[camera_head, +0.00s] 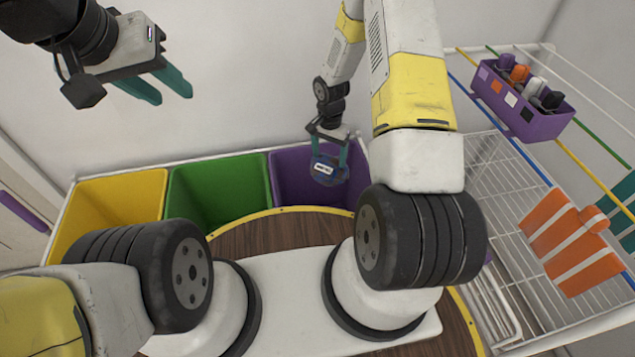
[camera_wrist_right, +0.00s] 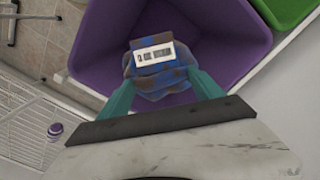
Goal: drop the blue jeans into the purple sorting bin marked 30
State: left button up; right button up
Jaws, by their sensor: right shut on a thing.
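The blue jeans show as a small bunched blue and brownish cloth with a white tag, in the head view (camera_head: 328,179) and in the right wrist view (camera_wrist_right: 148,84). My right gripper (camera_head: 329,160) is shut on them, its teal fingers (camera_wrist_right: 166,95) on either side. It holds them over the purple bin (camera_head: 285,175), whose open inside lies behind the cloth in the right wrist view (camera_wrist_right: 222,35). I cannot see a 30 marking on the bin. My left gripper (camera_head: 172,94) is open and empty, raised at the upper left.
A green bin (camera_head: 215,190) and a yellow bin (camera_head: 110,205) stand in a row left of the purple one. At right are a white wire rack (camera_head: 500,185), coloured lines, a hanging orange cloth (camera_head: 570,245) and a purple caddy (camera_head: 515,105). The wall is behind the bins.

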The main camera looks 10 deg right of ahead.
jog(key=o, duration=2)
jog(key=shift+o, duration=0.2)
jog(key=shift+r, duration=3.9)
